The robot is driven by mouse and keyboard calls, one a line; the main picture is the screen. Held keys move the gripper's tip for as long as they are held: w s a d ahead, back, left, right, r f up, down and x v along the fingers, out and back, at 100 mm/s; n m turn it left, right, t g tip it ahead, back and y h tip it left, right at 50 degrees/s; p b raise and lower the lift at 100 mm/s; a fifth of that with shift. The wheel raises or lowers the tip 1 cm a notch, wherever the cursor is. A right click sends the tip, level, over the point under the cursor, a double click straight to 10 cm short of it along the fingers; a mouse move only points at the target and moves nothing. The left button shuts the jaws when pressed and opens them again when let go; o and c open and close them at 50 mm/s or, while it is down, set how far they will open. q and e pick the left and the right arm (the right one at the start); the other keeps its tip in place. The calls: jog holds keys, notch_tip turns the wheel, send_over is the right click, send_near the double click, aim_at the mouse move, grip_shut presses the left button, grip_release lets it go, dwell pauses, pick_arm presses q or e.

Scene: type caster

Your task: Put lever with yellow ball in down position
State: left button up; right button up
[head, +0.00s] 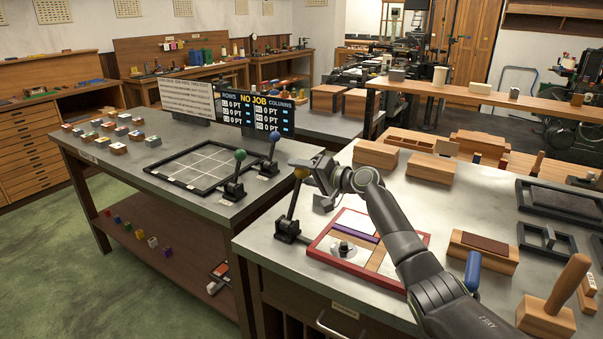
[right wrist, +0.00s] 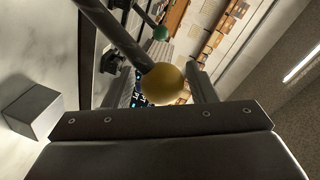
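The lever with the yellow ball (head: 294,204) stands up from its black base (head: 287,230) on the right-hand table. It leans slightly right in the head view. Its yellow ball (head: 301,173) is partly covered by my right gripper (head: 311,172). In the right wrist view the yellow ball (right wrist: 165,84) sits between the two fingers of my right gripper (right wrist: 163,88), with the rod running up to the left. The fingers look apart, with gaps beside the ball. My left gripper is in neither view.
A lever with a green ball (head: 239,156) and one with a blue ball (head: 272,138) stand on the left table. A red-framed tray (head: 316,250) lies right of the yellow lever's base. A wooden block (head: 376,154) stands behind my right arm.

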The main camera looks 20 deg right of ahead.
jog(key=shift+o, duration=0.3)
notch_tip(320, 180, up, 10)
jog(key=p, duration=0.7)
jog(key=shift+c, duration=0.3)
